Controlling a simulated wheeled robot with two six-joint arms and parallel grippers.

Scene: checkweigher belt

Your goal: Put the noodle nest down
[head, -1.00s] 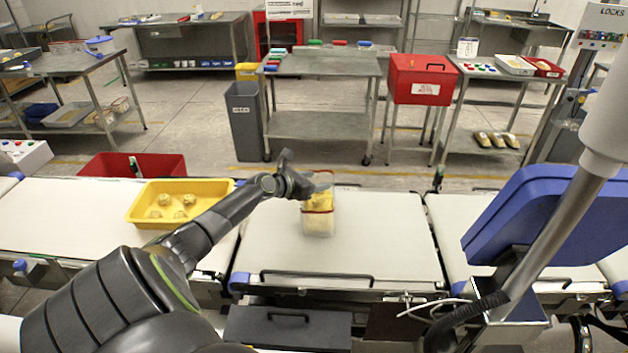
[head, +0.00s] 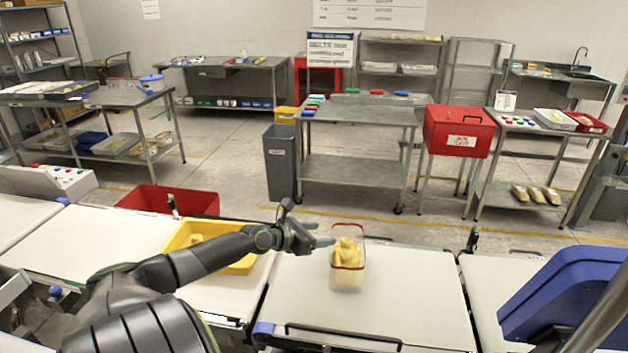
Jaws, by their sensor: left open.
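A clear container with a red rim (head: 348,283) stands upright on the middle belt. Pale yellow noodle nests (head: 347,252) are piled in it, up to about its rim. My left gripper (head: 322,234) is open at the container's left side, its fingertips close to the wall; I cannot tell whether they touch it. I see nothing between the fingers. A yellow tray (head: 240,268) lies on the left belt, partly behind my left arm. One nest (head: 196,238) shows in it; the rest of its inside is hidden. My right gripper is out of view.
A red bin (head: 167,200) stands behind the left belt. The middle belt (head: 415,295) is clear right of the container. Behind are a grey waste bin (head: 280,162), steel tables and a red box (head: 458,130).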

